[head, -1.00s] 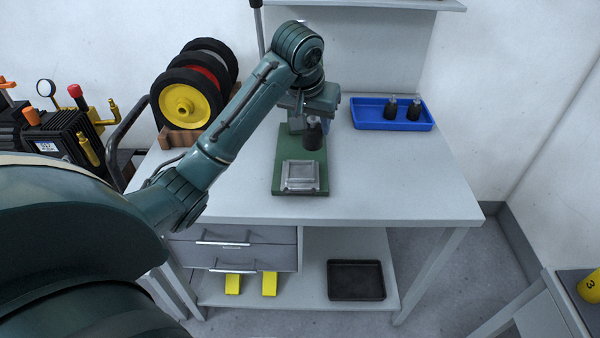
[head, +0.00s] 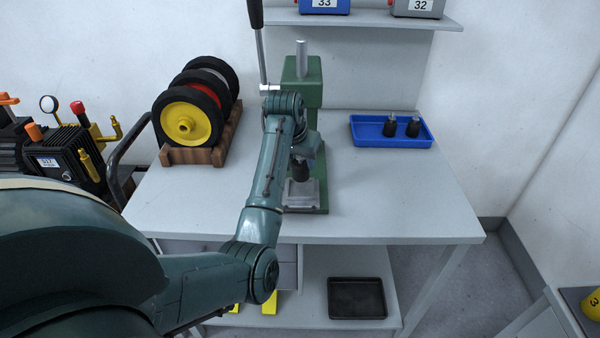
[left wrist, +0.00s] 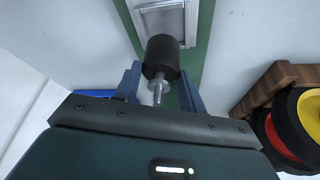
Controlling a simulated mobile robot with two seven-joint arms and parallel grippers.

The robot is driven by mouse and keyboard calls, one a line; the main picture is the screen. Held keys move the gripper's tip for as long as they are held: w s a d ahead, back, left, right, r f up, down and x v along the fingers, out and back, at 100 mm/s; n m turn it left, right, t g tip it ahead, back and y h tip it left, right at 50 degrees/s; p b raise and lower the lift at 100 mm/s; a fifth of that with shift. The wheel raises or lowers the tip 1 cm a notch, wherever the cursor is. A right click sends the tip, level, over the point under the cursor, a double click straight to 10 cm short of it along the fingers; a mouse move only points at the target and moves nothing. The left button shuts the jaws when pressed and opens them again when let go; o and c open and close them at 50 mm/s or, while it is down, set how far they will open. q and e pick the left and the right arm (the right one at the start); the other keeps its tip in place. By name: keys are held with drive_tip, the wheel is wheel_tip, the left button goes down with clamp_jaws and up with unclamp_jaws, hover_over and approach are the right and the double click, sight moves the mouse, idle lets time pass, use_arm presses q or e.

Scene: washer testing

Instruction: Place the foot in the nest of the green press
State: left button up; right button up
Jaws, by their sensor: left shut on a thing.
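The green press (head: 304,90) stands at the back of the table, with a grey metal nest (head: 301,196) on its base. The nest also shows at the top of the left wrist view (left wrist: 165,8). My left gripper (head: 302,152) is shut on the foot (head: 299,172), a black cylinder with a metal stud. The left wrist view shows the foot (left wrist: 162,55) between the fingertips, stud toward the gripper and black end toward the nest. The foot is over or at the nest; I cannot tell whether they touch. My arm hides part of the press. My right gripper is not in view.
A blue tray (head: 362,142) with two more feet (head: 402,127) is at the table's back right. A wooden rack (head: 190,156) of wheels stands to the left of the press. The press lever (head: 260,45) rises beside my arm.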

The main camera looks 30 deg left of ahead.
sight(298, 166)
use_arm(q)
drive_tip(key=shift+f, duration=2.05)
drive_tip(key=o, duration=1)
drive_tip(key=shift+f, duration=0.15)
drive_tip(key=shift+o, duration=0.2)
drive_tip(key=v, duration=1.2)
drive_tip(key=shift+d, duration=0.1)
